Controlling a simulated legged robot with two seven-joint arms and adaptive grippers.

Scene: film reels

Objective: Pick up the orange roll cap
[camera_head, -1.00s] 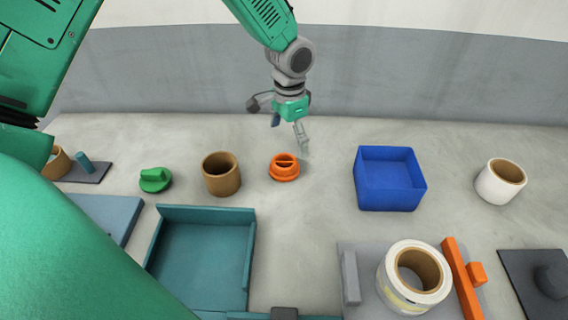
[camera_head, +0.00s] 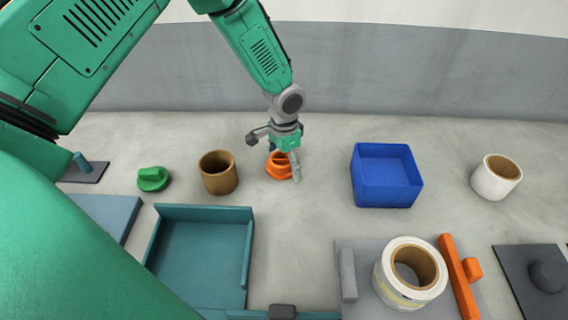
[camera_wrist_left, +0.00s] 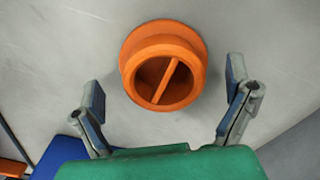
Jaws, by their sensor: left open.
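The orange roll cap (camera_head: 279,166) stands on the table, right of the brown roll core, with its ridged handle facing up. It also shows in the left wrist view (camera_wrist_left: 165,68), a round flanged cap with a bar across its hollow top. My left gripper (camera_head: 284,165) is over the cap in the head view and partly hides it. In the left wrist view, the open fingers (camera_wrist_left: 163,104) stand apart on either side, below the cap in the picture. Nothing is between the fingertips. My right gripper does not show.
A brown core (camera_head: 219,174) and a green cap (camera_head: 153,179) stand to the left. A blue box (camera_head: 387,190) is to the right, and a white roll (camera_head: 496,178) is farther right. A teal tray (camera_head: 202,258) and a fixture holding a large roll (camera_head: 410,274) are nearer. Bare table surrounds the cap.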

